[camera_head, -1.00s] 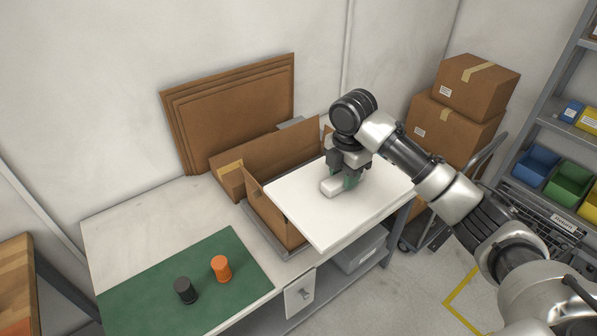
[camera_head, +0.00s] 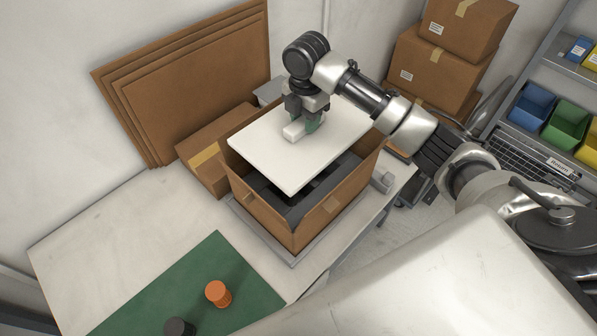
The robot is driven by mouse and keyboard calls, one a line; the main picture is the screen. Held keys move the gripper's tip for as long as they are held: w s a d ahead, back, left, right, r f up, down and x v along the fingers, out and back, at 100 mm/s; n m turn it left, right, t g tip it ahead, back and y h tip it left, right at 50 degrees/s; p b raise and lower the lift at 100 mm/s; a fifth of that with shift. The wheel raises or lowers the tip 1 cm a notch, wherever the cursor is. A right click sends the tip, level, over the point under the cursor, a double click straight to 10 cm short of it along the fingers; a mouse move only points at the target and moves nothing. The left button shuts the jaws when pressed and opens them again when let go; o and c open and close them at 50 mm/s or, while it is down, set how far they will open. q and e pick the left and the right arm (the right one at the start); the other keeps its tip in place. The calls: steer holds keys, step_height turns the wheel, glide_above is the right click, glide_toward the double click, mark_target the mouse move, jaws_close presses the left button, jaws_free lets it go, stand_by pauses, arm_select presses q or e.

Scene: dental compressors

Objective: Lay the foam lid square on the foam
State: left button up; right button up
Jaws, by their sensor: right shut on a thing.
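The foam lid (camera_head: 290,161) is a flat white board with a raised white block (camera_head: 293,131) on top. My right gripper (camera_head: 303,124) is shut on this block and holds the lid over the open cardboard box (camera_head: 273,214). The lid covers the back and left of the opening and sits askew to the box walls. Dark grey foam (camera_head: 300,209) shows inside the box along the front and right. Whether the lid touches the box or foam, I cannot tell. My left gripper is not in view.
A taped carton (camera_head: 207,160) and flat cardboard sheets (camera_head: 195,75) stand behind the box. An orange cylinder (camera_head: 218,293) and a black one (camera_head: 179,328) stand on the green mat (camera_head: 190,285). The table's left part is bare. Stacked cartons (camera_head: 433,67) stand at the back right.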

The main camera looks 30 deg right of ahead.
mark_target(307, 139)
steer(key=f+b, duration=0.1)
steer(key=f, duration=0.2)
steer(key=s+f+b, duration=0.1)
steer(key=f+b, duration=0.1)
steer(key=f, duration=0.1)
step_height(307, 139, down, 6)
steer(key=shift+w+p, duration=0.1)
steer(key=shift+p, duration=0.55)
step_height(307, 139, down, 4)
steer(key=shift+w+p, duration=0.1)
steer(key=shift+p, duration=0.3)
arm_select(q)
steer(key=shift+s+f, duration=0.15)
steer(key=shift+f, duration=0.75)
arm_select(e)
steer(key=shift+f, duration=0.1)
steer(key=o, duration=0.9)
steer(key=shift+f, duration=0.2)
steer(key=shift+r, duration=0.1)
